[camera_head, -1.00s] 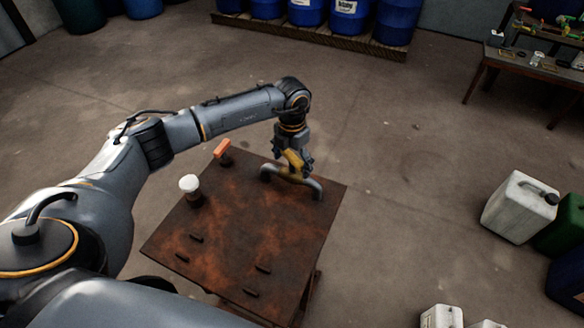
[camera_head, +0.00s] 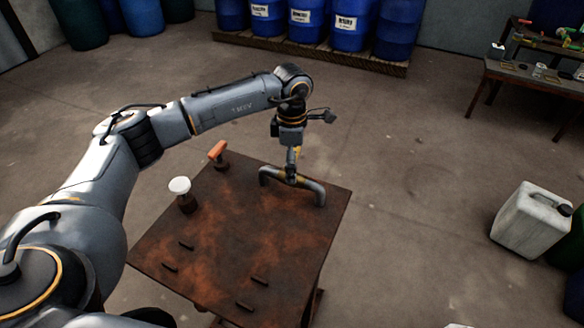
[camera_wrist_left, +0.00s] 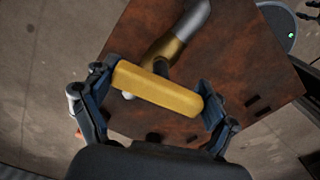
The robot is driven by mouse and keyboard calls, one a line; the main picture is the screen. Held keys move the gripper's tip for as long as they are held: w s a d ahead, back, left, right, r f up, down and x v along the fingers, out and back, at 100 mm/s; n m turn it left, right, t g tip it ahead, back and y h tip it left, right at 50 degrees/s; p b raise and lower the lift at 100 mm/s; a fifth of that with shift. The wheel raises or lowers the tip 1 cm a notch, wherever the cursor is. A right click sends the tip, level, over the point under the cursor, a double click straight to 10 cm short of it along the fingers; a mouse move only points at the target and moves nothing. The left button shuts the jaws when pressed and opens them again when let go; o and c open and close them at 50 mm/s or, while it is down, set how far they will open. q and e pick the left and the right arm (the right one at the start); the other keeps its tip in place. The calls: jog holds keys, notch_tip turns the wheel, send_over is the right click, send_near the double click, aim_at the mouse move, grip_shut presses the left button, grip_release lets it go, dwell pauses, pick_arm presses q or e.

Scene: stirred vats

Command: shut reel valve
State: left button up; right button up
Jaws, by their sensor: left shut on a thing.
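The reel valve's yellow lever handle (camera_wrist_left: 158,90) crosses over the brass valve body (camera_wrist_left: 165,52) on a grey pipe (camera_wrist_left: 193,18), at a steep angle to the pipe. In the head view the bent pipe (camera_head: 312,188) rises from the far right of a rusty table. My left gripper (camera_head: 293,165) points down over the pipe and mostly hides the handle there. In the left wrist view my left gripper (camera_wrist_left: 158,92) is shut on the yellow handle, one finger at each end. My right gripper is in neither view.
The rusty table (camera_head: 215,235) also bears an orange-handled fitting (camera_head: 217,151), a white-topped fitting (camera_head: 180,187) and several dark pegs. Blue drums (camera_head: 308,22) stand on a pallet behind. A white canister (camera_head: 530,222) stands at right.

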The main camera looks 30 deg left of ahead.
pick_arm(q)
jog(key=shift+f+m+b, duration=0.15)
jog(key=shift+m+b, duration=0.4)
jog(key=shift+m, duration=0.45)
jog(key=shift+s, duration=0.1)
jog(key=o, duration=1)
jog(key=shift+r, duration=0.2)
notch_tip(320, 180, up, 12)
jog(key=shift+f, duration=0.1)
